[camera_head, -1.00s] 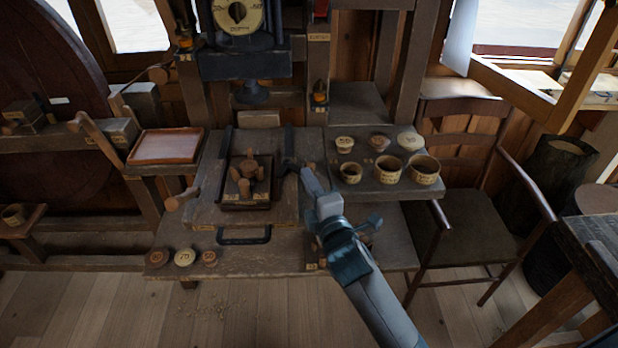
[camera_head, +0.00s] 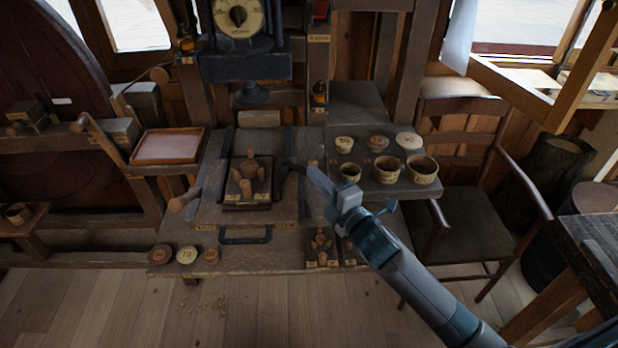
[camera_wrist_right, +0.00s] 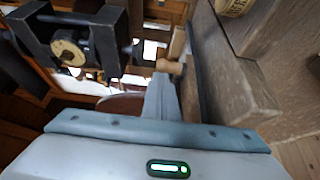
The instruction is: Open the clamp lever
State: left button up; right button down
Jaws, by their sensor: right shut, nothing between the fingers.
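My right gripper (camera_head: 311,172) is shut and empty, its narrow fingers pointing up and left beside the right edge of the central wooden board (camera_head: 215,212). A dark bar (camera_head: 291,145) runs along that edge, with a small dark piece (camera_head: 294,168) just left of my fingertips. I cannot tell whether this is the clamp lever or whether they touch. On the board, a dark square tray (camera_head: 247,204) holds turned wooden spools (camera_head: 247,172). In the right wrist view the shut fingers (camera_wrist_right: 162,95) point toward a wooden handle (camera_wrist_right: 176,44). My left gripper is out of view.
A shelf (camera_head: 385,190) with several labelled cups stands right of my gripper. A black press with a dial (camera_head: 238,17) stands behind the board. A wooden handle (camera_head: 184,201) sticks out at the board's left. A chair (camera_head: 470,220) stands at the right.

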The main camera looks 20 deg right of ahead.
jog(key=shift+w+d+n+g+y, duration=0.35)
jog(key=shift+d+n+y, duration=0.35)
jog(key=shift+d+y, duration=0.25)
jog(key=shift+w+d, duration=0.4)
jog(key=shift+s+f, duration=0.1)
jog(key=shift+s, duration=0.05)
